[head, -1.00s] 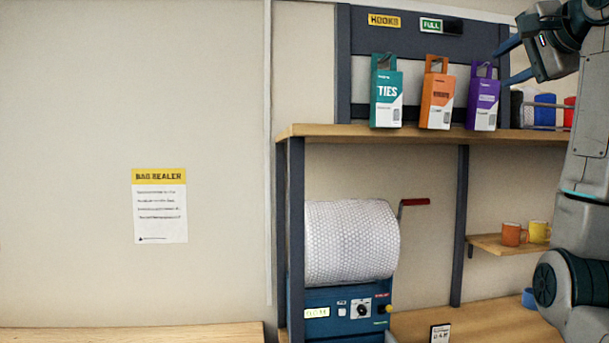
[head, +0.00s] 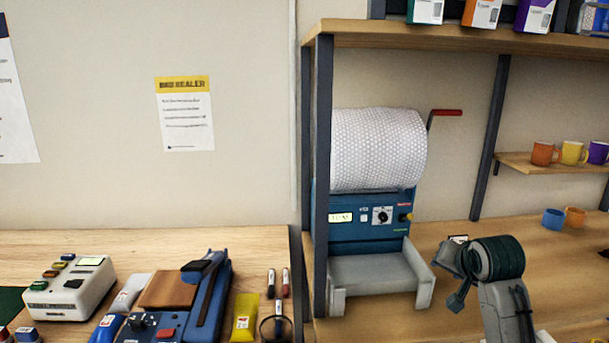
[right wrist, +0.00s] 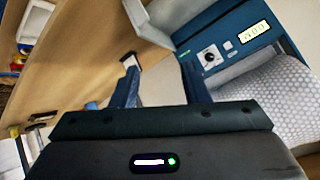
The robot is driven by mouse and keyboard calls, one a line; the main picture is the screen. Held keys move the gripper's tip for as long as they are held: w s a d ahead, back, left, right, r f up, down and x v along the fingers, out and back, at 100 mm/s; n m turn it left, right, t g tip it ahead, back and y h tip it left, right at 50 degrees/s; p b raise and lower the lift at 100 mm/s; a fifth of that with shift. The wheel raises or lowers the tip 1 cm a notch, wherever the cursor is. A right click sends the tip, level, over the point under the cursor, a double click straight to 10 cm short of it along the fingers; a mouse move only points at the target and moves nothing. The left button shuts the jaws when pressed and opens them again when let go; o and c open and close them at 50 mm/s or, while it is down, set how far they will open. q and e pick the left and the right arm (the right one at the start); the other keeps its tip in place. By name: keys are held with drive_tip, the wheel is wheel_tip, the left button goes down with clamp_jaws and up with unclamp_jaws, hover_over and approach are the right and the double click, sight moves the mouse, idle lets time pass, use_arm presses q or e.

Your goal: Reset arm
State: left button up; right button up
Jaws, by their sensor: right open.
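My right gripper (head: 456,296) is low over the right-hand bench, just right of the bubble-wrap machine (head: 365,220). In the right wrist view its two blue fingers (right wrist: 158,82) are apart with nothing between them. That view also shows part of the machine's blue panel (right wrist: 225,50) and the white bubble-wrap roll (right wrist: 272,92). My left gripper is in neither view.
Several mugs (head: 572,153) stand on a small shelf and the bench at right. The left bench (head: 250,245) holds a label device (head: 75,290), a blue sealer (head: 208,300), and markers.

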drive_tip(key=s+a+f+n+g, duration=0.3)
drive_tip(key=s+f+n, duration=0.1)
drive_tip(key=s+f, duration=1.35)
drive_tip(key=s+a+f+n+g, duration=0.15)
drive_tip(key=s+f, duration=0.35)
drive_tip(key=s, duration=0.6)
drive_tip(key=s+f+n+g, duration=0.2)
drive_tip(key=s+f, duration=0.3)
drive_tip(key=s, duration=0.6)
wheel_tip(320, 180, down, 30)
drive_tip(key=d, duration=0.2)
drive_tip(key=s+d+f+g+b, duration=0.1)
drive_tip(key=s+f+g, duration=0.1)
drive_tip(key=s+f, duration=1.7)
drive_tip(key=shift+d+f, duration=0.35)
drive_tip(key=shift+f, duration=0.55)
drive_tip(key=shift+m, duration=0.25)
